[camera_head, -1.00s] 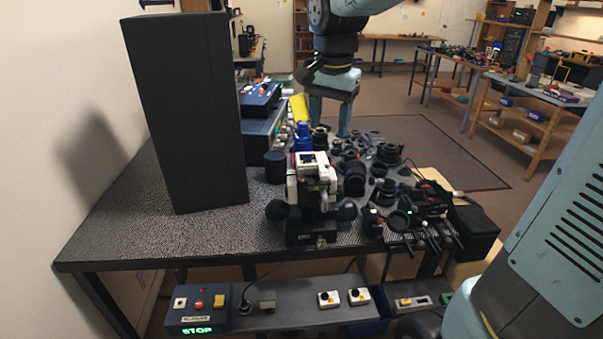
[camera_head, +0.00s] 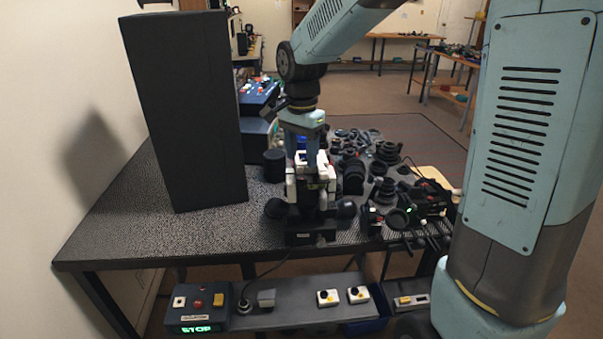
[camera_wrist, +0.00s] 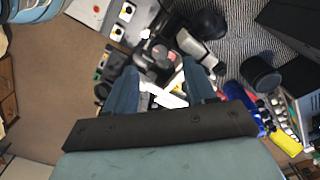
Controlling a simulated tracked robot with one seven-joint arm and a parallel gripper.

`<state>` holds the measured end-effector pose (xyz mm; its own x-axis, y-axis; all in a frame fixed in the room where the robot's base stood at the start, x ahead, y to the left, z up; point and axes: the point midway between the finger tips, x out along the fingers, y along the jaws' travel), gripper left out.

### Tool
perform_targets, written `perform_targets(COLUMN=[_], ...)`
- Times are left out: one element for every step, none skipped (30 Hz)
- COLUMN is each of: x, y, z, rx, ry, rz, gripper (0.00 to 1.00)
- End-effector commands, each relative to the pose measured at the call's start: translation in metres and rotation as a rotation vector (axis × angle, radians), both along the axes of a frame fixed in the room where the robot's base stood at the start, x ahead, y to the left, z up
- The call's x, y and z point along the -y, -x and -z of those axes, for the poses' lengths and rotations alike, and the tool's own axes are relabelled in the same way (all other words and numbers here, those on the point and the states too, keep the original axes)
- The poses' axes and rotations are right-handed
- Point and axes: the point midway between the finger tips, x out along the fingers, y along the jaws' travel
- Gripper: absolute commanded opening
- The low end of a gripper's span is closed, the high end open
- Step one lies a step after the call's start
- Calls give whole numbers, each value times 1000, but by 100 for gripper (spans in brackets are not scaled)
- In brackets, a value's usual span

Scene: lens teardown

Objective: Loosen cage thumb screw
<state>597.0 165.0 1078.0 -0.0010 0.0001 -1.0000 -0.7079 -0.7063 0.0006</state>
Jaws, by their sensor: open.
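A black and white device (camera_head: 303,192) stands upright near the front edge of the dark table, with a black base and round black knobs at both sides. My gripper (camera_head: 302,158) points down at the top of this device and overlaps it in the head view. In the wrist view, the two blue fingers of my gripper (camera_wrist: 160,75) are apart, with the device's white part (camera_wrist: 168,99) and black parts showing between them. Nothing is held. I cannot tell whether a finger touches the device. I cannot single out the cage thumb screw.
A tall black box (camera_head: 188,110) stands on the table at left. Black lens parts (camera_head: 385,152) crowd the table to the right and behind. The table (camera_head: 150,235) is clear at front left.

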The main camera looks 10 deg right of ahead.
Motion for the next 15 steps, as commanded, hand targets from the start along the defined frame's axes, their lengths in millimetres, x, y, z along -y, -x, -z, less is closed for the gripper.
perform_targets(x=[0, 0, 0, 0, 0, 0, 0, 0, 0, 0, 0, 0, 0, 0, 0], y=[1, 1, 0, 1, 1, 1, 0, 0, 0, 0, 0, 0, 0, 0, 0], z=[10, 15, 22, 27, 31, 36, 40, 43, 48, 50, 53, 55, 57, 58, 59], rx=[-4, -3, -3, -3, -4, -2, -2, -2, -2, -2, -2, -2, -1, 0, 1], ry=[1, 1, 1, 1, 1, 1, 1, 1, 1, 1, 1, 1, 1, 0, -1], rz=[-1, -1, -2, -2, -2, -2, -2, -2, -1, -1, -1, -1, -1, -1, -1], gripper=[55, 55, 55, 55, 55, 55, 55, 55, 55, 55, 55, 55, 55, 55, 55])
